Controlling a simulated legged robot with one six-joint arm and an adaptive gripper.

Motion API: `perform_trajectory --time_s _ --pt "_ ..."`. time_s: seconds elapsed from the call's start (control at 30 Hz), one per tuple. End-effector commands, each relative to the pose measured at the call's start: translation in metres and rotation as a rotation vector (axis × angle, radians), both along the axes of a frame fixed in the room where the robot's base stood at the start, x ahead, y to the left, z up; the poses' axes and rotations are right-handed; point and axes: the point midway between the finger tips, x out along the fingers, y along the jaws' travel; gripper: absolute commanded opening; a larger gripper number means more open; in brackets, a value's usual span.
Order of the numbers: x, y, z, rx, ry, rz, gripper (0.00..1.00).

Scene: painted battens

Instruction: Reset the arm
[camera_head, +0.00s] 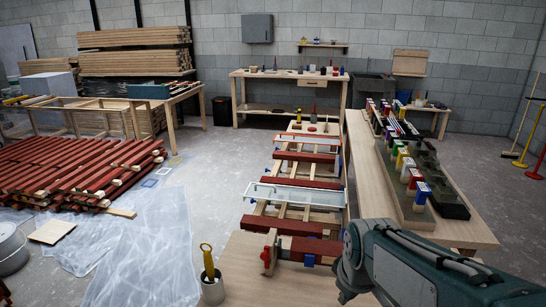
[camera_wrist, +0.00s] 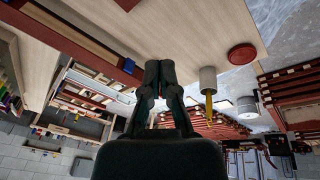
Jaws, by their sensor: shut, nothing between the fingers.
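My gripper (camera_wrist: 160,70) shows in the middle of the wrist view. Its two dark fingers are together at the tips, with nothing seen between them. The wrist view looks upside down, with the wooden bench top (camera_wrist: 190,25) along the upper part of the picture. The fingers appear in front of the bench edge, holding nothing; their distance from it cannot be told. In the head view, my grey-green arm reaches in at the lower right, and my fingers are not seen there.
A grey pot (camera_head: 213,289) with a yellow-handled tool (camera_head: 207,260) stands on the near bench. Painted battens lie across a wooden rack (camera_head: 290,205) ahead. A long table (camera_head: 465,228) with trays of coloured blocks is at right. Stacked red battens (camera_head: 75,170) lie left.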

Motion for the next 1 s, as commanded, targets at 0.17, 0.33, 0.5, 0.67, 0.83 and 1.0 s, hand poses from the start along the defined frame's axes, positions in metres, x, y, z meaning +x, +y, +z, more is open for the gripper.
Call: perform_trajectory --time_s 0.17,0.33,0.5,0.67,0.83,1.0 --pt "-0.043 -0.005 0.029 0.064 -0.084 -0.206 0.0" --pt "-0.082 -0.009 0.044 0.139 -0.154 -0.398 0.0" --pt "-0.11 -0.011 0.049 0.202 -0.203 -0.542 0.0" --pt "-0.119 -0.012 0.049 0.226 -0.217 -0.593 0.0" --pt "-0.119 -0.012 0.049 0.227 -0.218 -0.595 0.0" --pt "-0.119 -0.012 0.049 0.227 -0.218 -0.595 0.0"
